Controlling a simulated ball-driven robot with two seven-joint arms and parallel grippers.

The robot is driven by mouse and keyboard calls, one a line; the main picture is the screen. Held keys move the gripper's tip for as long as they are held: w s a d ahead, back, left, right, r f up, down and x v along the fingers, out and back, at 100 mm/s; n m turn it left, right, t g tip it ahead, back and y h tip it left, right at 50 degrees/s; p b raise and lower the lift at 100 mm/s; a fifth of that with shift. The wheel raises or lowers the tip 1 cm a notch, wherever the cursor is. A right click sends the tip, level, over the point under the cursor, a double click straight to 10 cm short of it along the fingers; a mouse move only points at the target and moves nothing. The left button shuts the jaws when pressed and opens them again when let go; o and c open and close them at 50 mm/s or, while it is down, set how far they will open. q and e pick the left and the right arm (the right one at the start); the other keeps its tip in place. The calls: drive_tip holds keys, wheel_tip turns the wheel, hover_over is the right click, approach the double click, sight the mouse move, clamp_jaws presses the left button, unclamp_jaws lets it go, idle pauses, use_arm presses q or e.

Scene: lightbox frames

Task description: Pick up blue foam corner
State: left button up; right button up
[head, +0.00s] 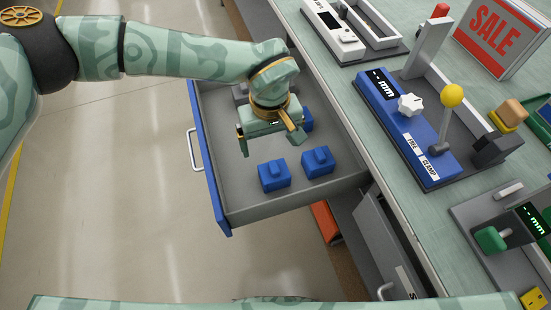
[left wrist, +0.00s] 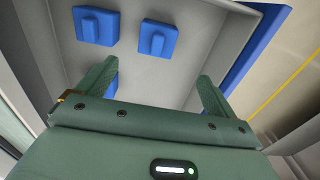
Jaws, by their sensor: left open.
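Blue foam corners lie in the open drawer (head: 262,210). One corner (head: 274,176) and another corner (head: 317,162) sit side by side near the drawer's front end in the head view. A third corner (head: 307,121) is partly hidden behind my left gripper (head: 271,142). In the left wrist view, two corners (left wrist: 96,25) (left wrist: 157,38) show at the top, and a third (left wrist: 113,78) is partly covered by the left finger. My left gripper (left wrist: 157,82) is open and empty, pointing down over the drawer. My right gripper is out of view.
The drawer has raised grey walls and a blue front panel (head: 209,170) with a handle. A workbench (head: 420,215) on the right holds a blue clamp device (head: 405,130), other gauges and a SALE sign (head: 492,28). The floor at left is clear.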

use_arm(q)
drive_tip(key=b, duration=0.2)
hover_over(272, 168)
wheel_tip(272, 168, down, 6)
drive_tip(key=shift+f, duration=0.2)
wheel_tip(272, 168, down, 4)
drive_tip(key=shift+w+b, duration=0.1)
drive_tip(key=shift+b, duration=0.45)
drive_tip(key=shift+f, duration=0.4)
drive_tip(key=f+b, duration=0.1)
drive_tip(key=f, duration=0.2)
drive_tip(key=f+b, duration=0.1)
drive_tip(key=f, duration=0.1)
drive_tip(key=shift+d+b, duration=0.3)
drive_tip(key=shift+r, duration=0.2)
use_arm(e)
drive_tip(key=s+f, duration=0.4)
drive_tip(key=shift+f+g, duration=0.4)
use_arm(q)
drive_tip(key=c, duration=1)
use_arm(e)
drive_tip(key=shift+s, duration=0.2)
